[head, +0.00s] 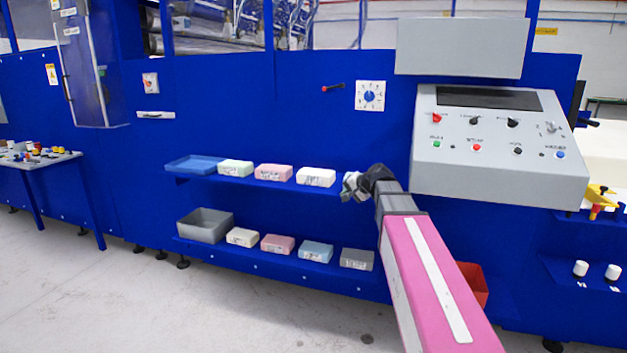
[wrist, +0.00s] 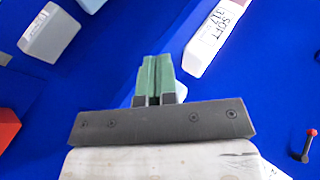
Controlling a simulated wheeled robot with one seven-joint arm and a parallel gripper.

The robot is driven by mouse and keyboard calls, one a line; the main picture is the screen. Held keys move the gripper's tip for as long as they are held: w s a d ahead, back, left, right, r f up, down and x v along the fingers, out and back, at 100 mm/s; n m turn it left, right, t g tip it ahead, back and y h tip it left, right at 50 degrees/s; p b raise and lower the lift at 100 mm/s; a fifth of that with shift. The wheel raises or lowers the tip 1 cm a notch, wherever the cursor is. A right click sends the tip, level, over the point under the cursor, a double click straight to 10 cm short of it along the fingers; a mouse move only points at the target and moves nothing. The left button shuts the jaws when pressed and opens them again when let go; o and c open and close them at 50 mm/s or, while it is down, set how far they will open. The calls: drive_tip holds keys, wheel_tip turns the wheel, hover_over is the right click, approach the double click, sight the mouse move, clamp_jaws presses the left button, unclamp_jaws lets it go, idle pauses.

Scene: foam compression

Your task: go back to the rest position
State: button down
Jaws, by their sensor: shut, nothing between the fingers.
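My gripper (wrist: 153,65) shows in the wrist view with its green fingers together and nothing between them. In the head view my gripper (head: 352,187) is at the right end of the upper shelf, just right of a white block (head: 316,178). It looks small there and its fingers are hard to make out. My pink arm reaches in from the lower right. A block marked "SOFT" (wrist: 212,42) lies beyond the fingers to the right in the wrist view, apart from them.
The lower shelf holds a grey bin (head: 204,226) and several blocks. A grey control panel (head: 495,165) stands right of my gripper; a red bin (head: 473,284) is partly behind my arm.

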drive_tip(key=s+d+f+n+g+h, duration=0.2)
drive_tip(key=s+d+f+g+h, duration=0.1)
drive_tip(key=s+f, duration=1)
drive_tip(key=s+d+f+n+g+h, duration=0.3)
drive_tip(key=s+d+f+g+h, duration=0.1)
drive_tip(key=s+f, duration=0.9)
wheel_tip(320, 180, down, 4)
drive_tip(key=shift+r+g, duration=0.1)
drive_tip(key=shift+g, duration=0.3)
drive_tip(key=shift+s, duration=0.1)
